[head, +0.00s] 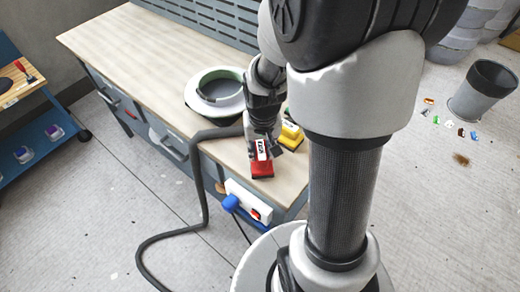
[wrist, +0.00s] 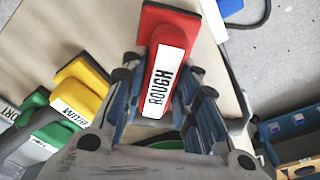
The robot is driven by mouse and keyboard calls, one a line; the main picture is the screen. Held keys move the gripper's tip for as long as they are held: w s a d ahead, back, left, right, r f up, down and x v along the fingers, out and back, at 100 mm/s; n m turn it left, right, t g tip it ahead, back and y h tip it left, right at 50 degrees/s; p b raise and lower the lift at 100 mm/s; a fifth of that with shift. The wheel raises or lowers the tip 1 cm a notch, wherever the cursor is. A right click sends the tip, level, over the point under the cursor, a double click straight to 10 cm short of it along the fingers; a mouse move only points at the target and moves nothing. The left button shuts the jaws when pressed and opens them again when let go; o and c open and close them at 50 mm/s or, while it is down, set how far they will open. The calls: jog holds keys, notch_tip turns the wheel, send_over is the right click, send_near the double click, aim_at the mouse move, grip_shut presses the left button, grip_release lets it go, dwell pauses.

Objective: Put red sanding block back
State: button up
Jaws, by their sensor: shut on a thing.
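The red sanding block (head: 262,170) has a white label reading ROUGH, which shows clearly in the wrist view (wrist: 172,30). My gripper (head: 262,150) is shut on it, with the fingers on both sides of the block in the wrist view (wrist: 163,84). The block is over the near right end of the workbench top, close to its front edge. I cannot tell whether it touches the wood. A yellow sanding block (head: 291,131) is just behind it, also in the wrist view (wrist: 82,92). A green block (wrist: 42,122) lies beyond the yellow one there.
The workbench (head: 130,50) has a round green-rimmed mould (head: 215,92) farther back. A grey bin (head: 483,90) and scraps are on the floor at right.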

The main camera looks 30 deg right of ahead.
aim_at(262, 152)
jog(key=shift+f, duration=0.25)
jog(key=shift+f, duration=0.2)
jog(key=o, duration=1)
jog(key=shift+r, duration=0.1)
notch_tip(262, 152, up, 12)
jog(key=s+p, duration=0.1)
jog(key=p, duration=0.4)
jog(key=s+a+r+n+t, duration=0.1)
jog(key=s+a+r, duration=0.2)
jog(key=s+r, duration=0.1)
jog(key=s+a+r+n+t, duration=0.1)
jog(key=s+a+r+n, duration=0.1)
jog(key=s+a+r, duration=0.2)
jog(key=s+a+r+n+t, duration=0.1)
jog(key=s+a+r+n, duration=0.1)
jog(key=s+a+r, duration=0.1)
jog(key=shift+s+a+r, duration=0.35)
jog(key=shift+s+r, duration=0.3)
jog(key=shift+s, duration=0.1)
